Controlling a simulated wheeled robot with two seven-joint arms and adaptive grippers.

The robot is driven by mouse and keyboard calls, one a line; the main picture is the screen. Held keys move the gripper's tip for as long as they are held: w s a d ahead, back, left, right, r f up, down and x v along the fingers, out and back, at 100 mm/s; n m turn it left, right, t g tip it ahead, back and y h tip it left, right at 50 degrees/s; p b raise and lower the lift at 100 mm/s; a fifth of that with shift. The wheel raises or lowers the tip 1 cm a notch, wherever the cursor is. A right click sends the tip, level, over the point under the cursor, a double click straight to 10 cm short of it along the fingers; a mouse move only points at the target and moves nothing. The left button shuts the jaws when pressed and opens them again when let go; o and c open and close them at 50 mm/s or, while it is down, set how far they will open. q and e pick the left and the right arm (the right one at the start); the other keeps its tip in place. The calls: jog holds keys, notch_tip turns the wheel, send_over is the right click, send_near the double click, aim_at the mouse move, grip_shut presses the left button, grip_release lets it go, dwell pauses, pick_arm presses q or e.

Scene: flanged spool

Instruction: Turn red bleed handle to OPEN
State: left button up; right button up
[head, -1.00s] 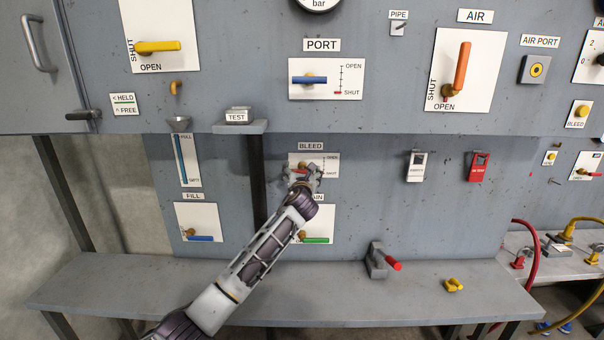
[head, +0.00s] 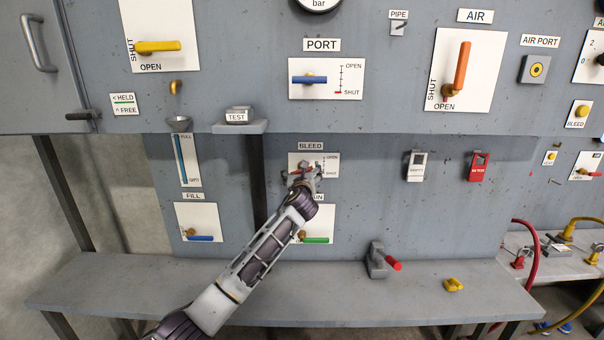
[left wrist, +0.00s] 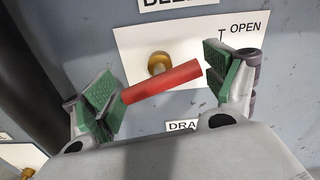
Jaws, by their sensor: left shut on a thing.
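The red bleed handle (left wrist: 165,83) sits on a brass stem in front of a white plate (left wrist: 140,40), with the word OPEN at the plate's upper right. In the left wrist view the handle slopes up to the right, with its ends at the green pads of my left gripper (left wrist: 160,86). The gripper is shut on it lengthwise, one pad at each end. In the head view my left gripper (head: 309,174) covers much of the bleed plate (head: 296,158) and hides most of the handle. My right gripper is not in view.
The green drain handle (head: 316,240) is just below, partly behind my left arm. The blue port handle (head: 309,80) is above. A shelf (head: 200,285) below carries a red-handled clamp (head: 378,262) and a yellow piece (head: 453,285).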

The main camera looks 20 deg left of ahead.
pick_arm(q)
jog(key=n, duration=0.4)
jog(key=n+b, duration=0.1)
jog(key=n, duration=0.3)
jog(key=shift+f, duration=0.1)
jog(key=n+b, duration=0.1)
jog(key=n, duration=0.2)
jog(key=shift+n, duration=0.3)
jog(key=n+b, duration=0.2)
jog(key=n, duration=0.2)
jog(key=shift+n, duration=0.3)
jog(key=n+b, duration=0.2)
jog(key=n, duration=0.2)
jog(key=shift+d+f+n, duration=0.1)
jog(key=shift+n, duration=0.2)
jog(key=n+b, duration=0.1)
jog(key=n, duration=0.2)
jog(key=n+b, duration=0.2)
jog(key=n, duration=0.3)
jog(key=shift+n+b, duration=0.4)
jog(key=shift+n, duration=1.4)
